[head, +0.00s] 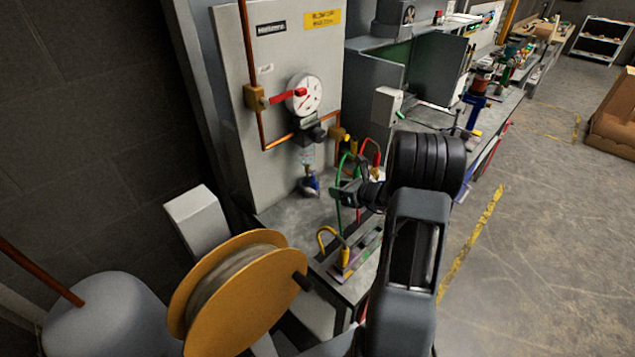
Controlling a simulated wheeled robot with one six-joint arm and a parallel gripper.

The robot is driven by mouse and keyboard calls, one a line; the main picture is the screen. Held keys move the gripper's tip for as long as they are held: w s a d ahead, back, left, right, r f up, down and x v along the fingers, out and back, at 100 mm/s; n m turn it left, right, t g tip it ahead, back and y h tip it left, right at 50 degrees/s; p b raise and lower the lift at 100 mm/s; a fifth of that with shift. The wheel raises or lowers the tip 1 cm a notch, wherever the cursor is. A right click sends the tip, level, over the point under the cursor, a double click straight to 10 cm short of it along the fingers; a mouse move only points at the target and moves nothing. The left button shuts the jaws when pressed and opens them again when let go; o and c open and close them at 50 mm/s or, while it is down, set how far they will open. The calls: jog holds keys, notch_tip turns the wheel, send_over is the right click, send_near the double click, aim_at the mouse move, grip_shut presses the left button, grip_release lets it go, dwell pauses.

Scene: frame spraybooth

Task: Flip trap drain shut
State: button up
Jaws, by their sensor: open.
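The trap hangs on the grey panel below a white round gauge (303,95), and its clear bowl (308,157) points down. A small blue part (313,184), apparently the drain lever, shows at the foot of the trap. Its exact angle is too small to tell. My gripper (338,196) is open and empty, to the right of the blue part and at about its height in the picture. A small gap shows between them. My dark wrist and forearm fill the middle right and hide part of the bench behind.
A red-handled valve (284,97) on copper pipe sits beside the gauge on the grey panel (240,110). Green, red and yellow hoses (342,185) stand close around my gripper. A yellow reel (235,295) is in the left foreground. Open floor (540,230) lies right.

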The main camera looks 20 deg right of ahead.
aim_at(318, 185)
jog(key=p+x, duration=0.2)
jog(key=x, duration=0.8)
jog(key=shift+a+f, duration=0.1)
jog(key=shift+a, duration=0.05)
jog(key=shift+c, duration=0.3)
grip_shut()
